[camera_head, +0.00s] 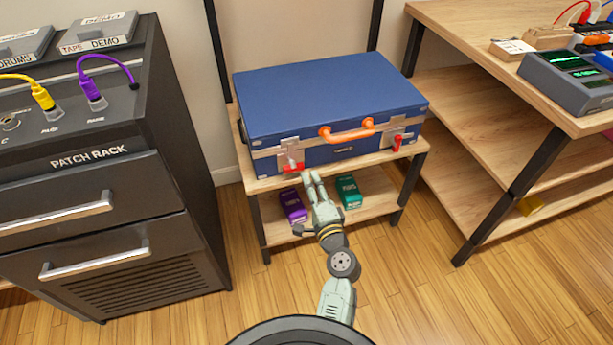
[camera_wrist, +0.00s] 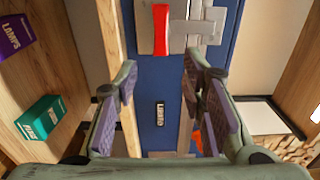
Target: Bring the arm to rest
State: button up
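My gripper (camera_head: 311,180) is in front of the blue case (camera_head: 320,100), near its left latch (camera_head: 293,166). It is open, with nothing between its fingers; in the wrist view the gap between the fingertips (camera_wrist: 160,75) shows the case front. The case lies closed on the wooden stand's top, with an orange handle (camera_head: 347,131) and a right red latch (camera_head: 397,143). In the wrist view the red latch tab (camera_wrist: 161,30) lies beyond the fingertips, beside a metal plate. I cannot tell whether the fingers touch the case.
A purple box (camera_head: 293,206) and a teal box (camera_head: 348,192) sit on the stand's lower shelf (camera_head: 322,212), close to my gripper. A dark patch rack (camera_head: 105,190) stands left. A wooden shelf unit (camera_head: 470,40) with devices stands right. The floor (camera_head: 420,300) at front right is clear.

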jog(key=shift+s+d, duration=0.1)
jog(key=shift+s, duration=0.35)
